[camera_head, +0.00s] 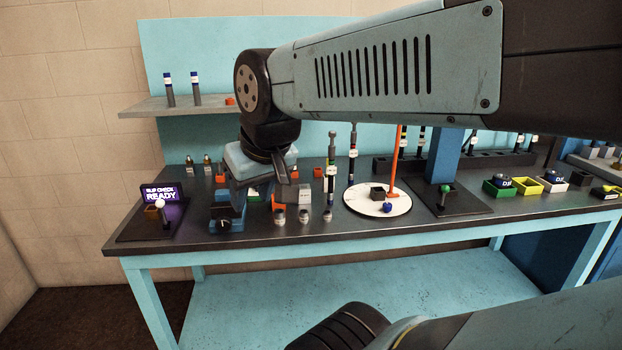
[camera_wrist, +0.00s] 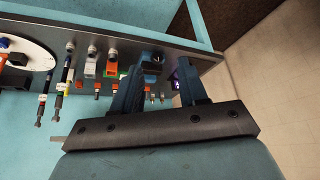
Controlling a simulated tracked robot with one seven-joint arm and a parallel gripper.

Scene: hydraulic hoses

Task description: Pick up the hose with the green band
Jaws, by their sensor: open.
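Two dark upright hoses with metal ends stand near the middle of the bench. The nearer one (camera_head: 331,186) has a white label and small coloured bands, with what looks like green low on it. The other hose (camera_head: 352,158) stands just right of it. Both also show at the left of the wrist view, the nearer hose (camera_wrist: 61,86) and the other hose (camera_wrist: 45,94). I cannot read their bands for certain. My gripper (camera_wrist: 161,66) is open and empty above the bench's left part, left of both hoses in the head view (camera_head: 284,184).
A blue vise-like fixture (camera_head: 227,212) stands below my gripper. A lit sign (camera_head: 161,195) is at the bench's left end. A white round plate (camera_head: 366,207) carries an orange post (camera_head: 397,160). More hoses stand on the shelf (camera_head: 150,106) and in a rear rack (camera_head: 500,158).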

